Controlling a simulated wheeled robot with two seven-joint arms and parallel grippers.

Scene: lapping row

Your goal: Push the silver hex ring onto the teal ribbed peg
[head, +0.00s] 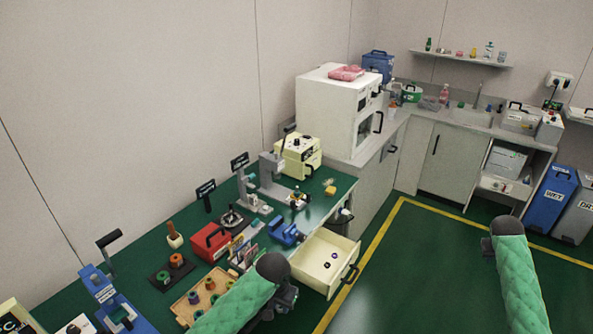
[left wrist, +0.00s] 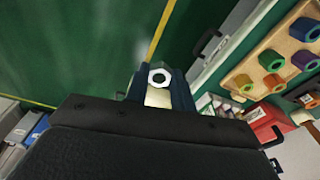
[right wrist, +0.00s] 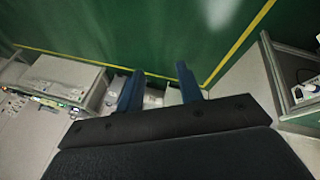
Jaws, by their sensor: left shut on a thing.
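The silver hex ring (left wrist: 160,75) shows in the left wrist view, between the fingertips of my left gripper (left wrist: 159,84), which is shut on it. Its hole faces the camera. In the head view my left gripper (head: 285,297) is a dark shape beside the bench's front edge, and the ring is hidden there. I cannot pick out the teal ribbed peg with certainty in any view. My right gripper (right wrist: 158,88) is open and empty in the right wrist view, over the floor.
A wooden board (left wrist: 250,72) holds several coloured rings. In the head view, the open drawer (head: 335,281) holds small rings and juts from the green bench. A red box (head: 210,242), blue vise (head: 286,233) and black plate (head: 158,281) stand on the bench. The floor at right is clear.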

